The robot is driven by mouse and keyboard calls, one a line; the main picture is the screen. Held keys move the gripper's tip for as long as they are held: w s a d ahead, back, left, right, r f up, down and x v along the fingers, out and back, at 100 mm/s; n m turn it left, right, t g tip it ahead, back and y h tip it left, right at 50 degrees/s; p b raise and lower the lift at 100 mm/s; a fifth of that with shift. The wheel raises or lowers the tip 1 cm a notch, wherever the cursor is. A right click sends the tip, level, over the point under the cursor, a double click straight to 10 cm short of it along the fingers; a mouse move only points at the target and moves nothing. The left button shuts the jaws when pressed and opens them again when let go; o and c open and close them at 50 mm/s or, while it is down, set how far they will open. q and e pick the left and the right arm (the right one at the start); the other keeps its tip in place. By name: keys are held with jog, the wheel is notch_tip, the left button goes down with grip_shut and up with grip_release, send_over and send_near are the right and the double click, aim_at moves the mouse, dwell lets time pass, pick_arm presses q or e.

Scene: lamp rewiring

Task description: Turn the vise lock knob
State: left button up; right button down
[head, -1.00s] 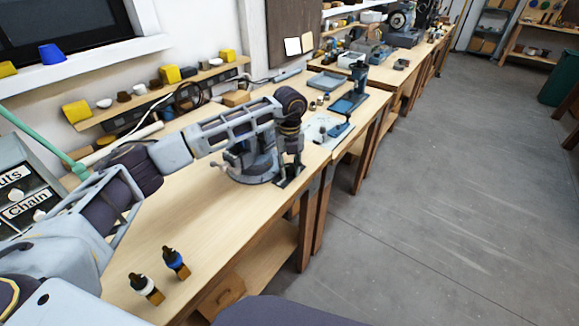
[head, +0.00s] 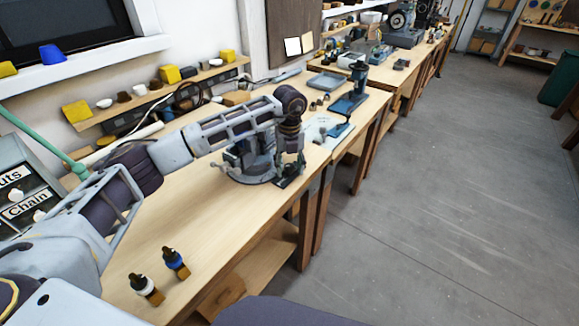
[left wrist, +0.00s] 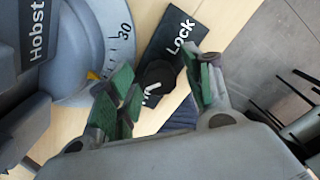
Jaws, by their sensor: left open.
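The vise (head: 250,168) is grey and stands on the wooden bench under my left arm; in the left wrist view its round base (left wrist: 92,45) shows a scale with the number 30. The lock knob (left wrist: 157,77) is black with a white pointer and sits on a black plate (left wrist: 172,42) lettered "Lock". My left gripper (left wrist: 160,84) is open, its green-padded fingers on either side of the knob with visible gaps. In the head view the left gripper (head: 290,168) is at the vise's right side, and the knob is hard to make out. My right gripper is out of view.
Lettered drawers (head: 25,190) are at the left. A blue tray (head: 328,82) and small parts lie behind the vise. The bench (head: 190,225) is bare in front of the vise.

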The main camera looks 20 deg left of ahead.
aim_at(290, 166)
pick_arm(q)
notch_tip(290, 166, up, 12)
jog(key=shift+f, duration=0.2)
dwell(0.4)
dwell(0.5)
